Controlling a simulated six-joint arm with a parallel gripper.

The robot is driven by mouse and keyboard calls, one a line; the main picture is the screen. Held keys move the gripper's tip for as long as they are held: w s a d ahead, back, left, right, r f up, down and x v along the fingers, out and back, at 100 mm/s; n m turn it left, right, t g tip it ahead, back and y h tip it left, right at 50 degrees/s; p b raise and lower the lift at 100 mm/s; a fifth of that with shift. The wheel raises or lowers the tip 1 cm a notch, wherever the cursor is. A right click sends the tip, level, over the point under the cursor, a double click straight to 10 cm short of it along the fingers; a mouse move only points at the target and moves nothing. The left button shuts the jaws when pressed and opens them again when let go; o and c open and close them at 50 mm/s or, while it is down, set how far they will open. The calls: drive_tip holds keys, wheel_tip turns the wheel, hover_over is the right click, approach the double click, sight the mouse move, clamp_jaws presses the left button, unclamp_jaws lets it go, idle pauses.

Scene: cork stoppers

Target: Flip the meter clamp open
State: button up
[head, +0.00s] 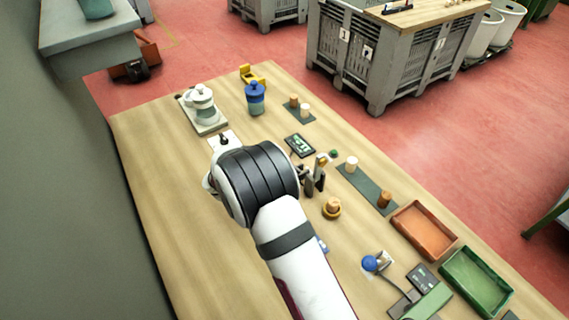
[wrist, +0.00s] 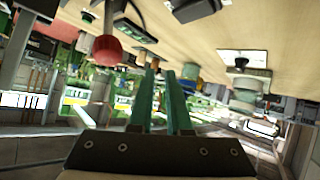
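My gripper (head: 314,178) is over the middle of the bench in the head view. In the wrist view its two greenish fingers (wrist: 165,98) are apart with a narrow empty gap. The wrist picture is upside down, with the bench along the top. A red knob on a dark stem (wrist: 107,48) stands to the left of the fingers there, apart from them; it may be the clamp's lever. In the head view my gripper partly covers that area. A dark meter with a lit display (head: 300,145) lies on the bench just beyond my gripper. The clamp's exact shape is unclear.
A cork on a round stand (head: 332,208) is close to my gripper. A dark strip (head: 367,188) holds two stoppers. An orange tray (head: 424,230), a green tray (head: 475,282) and a blue knob (head: 370,263) are nearer. A blue jar (head: 255,98) and white machine (head: 203,105) stand farther back.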

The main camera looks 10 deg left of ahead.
drive_tip(key=w+y, duration=0.1)
drive_tip(key=w+d+r+g, duration=0.1)
drive_tip(key=w+y, duration=0.1)
drive_tip(key=w, duration=0.1)
drive_tip(key=shift+d+r+y, duration=0.3)
drive_tip(key=shift+d+r, duration=0.05)
drive_tip(key=shift+d, duration=0.05)
clamp_jaws()
drive_tip(key=s+d+r+n+g+y, duration=0.1)
drive_tip(key=d+r+g, duration=0.1)
drive_tip(key=d, duration=0.2)
drive_tip(key=s+d+r+n+g+y, duration=0.1)
drive_tip(key=s+d+r+g+y, duration=0.1)
drive_tip(key=d, duration=0.3)
drive_tip(key=s+d+r+n+g+y, duration=0.1)
drive_tip(key=s+d+r+g+y, duration=0.1)
drive_tip(key=d, duration=0.3)
drive_tip(key=shift+s+r+g, duration=0.1)
drive_tip(key=shift+r+g, duration=0.8)
drive_tip(key=shift+s+d, duration=0.15)
drive_tip(key=shift+s, duration=0.05)
drive_tip(key=x, duration=1)
drive_tip(key=shift+s+a, duration=0.15)
drive_tip(key=shift+a, duration=0.05)
drive_tip(key=shift+s+a+f, duration=0.3)
drive_tip(key=shift+s+a, duration=0.35)
drive_tip(key=shift+a, duration=0.25)
